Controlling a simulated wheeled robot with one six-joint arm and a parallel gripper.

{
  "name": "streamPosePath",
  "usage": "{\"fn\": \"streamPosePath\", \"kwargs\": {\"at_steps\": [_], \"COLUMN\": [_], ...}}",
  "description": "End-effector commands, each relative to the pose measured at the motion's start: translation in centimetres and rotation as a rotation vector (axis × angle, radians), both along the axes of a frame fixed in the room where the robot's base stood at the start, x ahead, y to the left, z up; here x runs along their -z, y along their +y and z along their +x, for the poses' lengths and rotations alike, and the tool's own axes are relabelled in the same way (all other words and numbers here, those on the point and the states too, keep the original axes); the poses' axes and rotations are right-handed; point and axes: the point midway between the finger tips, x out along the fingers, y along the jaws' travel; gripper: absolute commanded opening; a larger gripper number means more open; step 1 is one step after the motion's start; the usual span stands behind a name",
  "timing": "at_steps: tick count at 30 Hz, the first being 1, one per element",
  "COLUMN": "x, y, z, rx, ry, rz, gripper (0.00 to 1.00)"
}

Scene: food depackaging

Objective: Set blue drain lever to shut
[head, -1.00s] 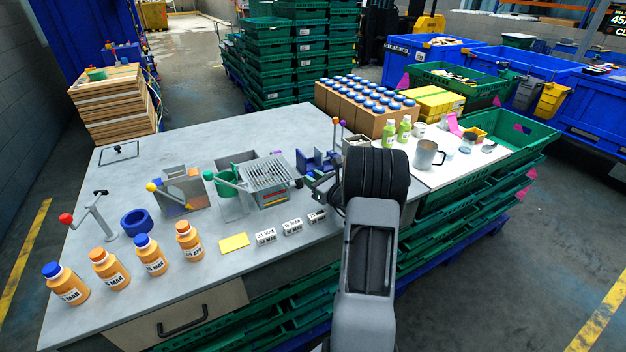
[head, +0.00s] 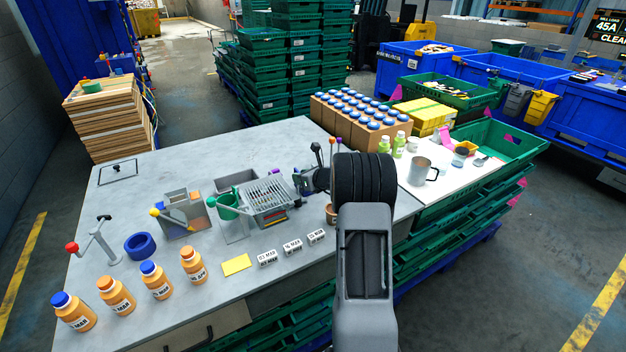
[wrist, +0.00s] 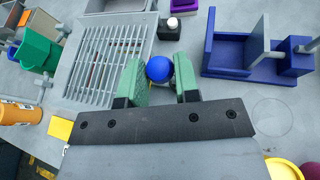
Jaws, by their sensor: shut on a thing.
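In the wrist view, my gripper (wrist: 158,76) has its two green pads closed on either side of a round blue knob (wrist: 157,68), which I take as the end of the blue drain lever. The lever's shaft and pivot are not visible below the knob, so its angle cannot be told. The knob sits beside the right edge of a slotted metal grate (wrist: 110,62), which also shows in the head view (head: 268,194).
A dark blue bracket (wrist: 225,52) stands close to the right of my gripper. A green container (wrist: 37,52) is left of the grate. Several orange bottles (head: 194,266) and a yellow card (head: 236,264) lie along the table's front. A blue ring (head: 139,246) is farther left.

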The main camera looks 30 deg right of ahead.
Motion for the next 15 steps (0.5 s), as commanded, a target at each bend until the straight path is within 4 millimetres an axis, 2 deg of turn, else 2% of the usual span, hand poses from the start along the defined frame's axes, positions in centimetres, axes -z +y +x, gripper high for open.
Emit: {"fn": "streamPosePath", "kwargs": {"at_steps": [1, 6, 15], "x": [-0.8, -0.9, -1.1], "y": [0.2, 0.6, 0.7], "z": [0.7, 1.9, 2.9], "rx": [-0.005, -0.011, -0.014], "ry": [-0.013, -0.014, -0.017], "rz": [-0.002, -0.002, -0.001], "gripper": [0.00, 0.00, 0.00]}}
